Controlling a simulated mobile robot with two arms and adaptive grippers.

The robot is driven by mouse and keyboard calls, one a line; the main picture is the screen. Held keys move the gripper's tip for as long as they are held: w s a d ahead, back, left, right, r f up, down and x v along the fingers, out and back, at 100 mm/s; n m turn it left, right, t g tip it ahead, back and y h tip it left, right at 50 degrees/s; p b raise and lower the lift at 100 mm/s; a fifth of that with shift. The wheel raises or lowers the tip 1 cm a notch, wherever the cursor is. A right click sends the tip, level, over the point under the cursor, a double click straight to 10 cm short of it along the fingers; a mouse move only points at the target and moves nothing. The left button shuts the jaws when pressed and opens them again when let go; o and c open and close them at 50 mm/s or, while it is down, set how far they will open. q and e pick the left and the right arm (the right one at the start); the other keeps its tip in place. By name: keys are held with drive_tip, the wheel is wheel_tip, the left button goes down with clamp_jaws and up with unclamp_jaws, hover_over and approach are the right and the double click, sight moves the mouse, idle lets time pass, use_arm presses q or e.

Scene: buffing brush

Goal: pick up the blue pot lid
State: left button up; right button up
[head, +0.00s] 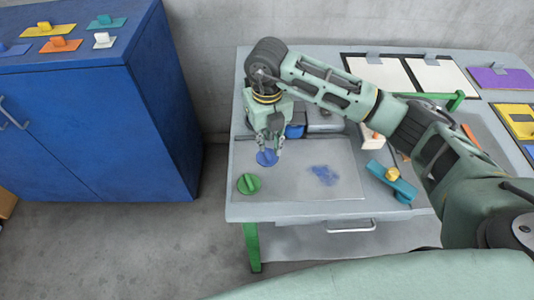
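The blue pot lid (266,159) is a small round disc on the grey board at the left part of the workbench. My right gripper (270,147) points down right over it, its fingers apart with the lid between or just below their tips. I cannot tell whether they touch it. The lid's handle is not clear from here. My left gripper is not in view.
A green lid (249,183) lies just in front. A blue smear (324,175) marks the board. A blue container (295,131) stands behind. A blue cabinet (95,110) stands left, across a floor gap.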

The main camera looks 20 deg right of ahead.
sight(267, 153)
wheel_tip(267, 153, down, 4)
drive_tip(key=shift+w+r+p, duration=0.1)
drive_tip(key=shift+p, duration=0.6)
drive_tip(key=shift+f, duration=0.45)
clamp_jaws()
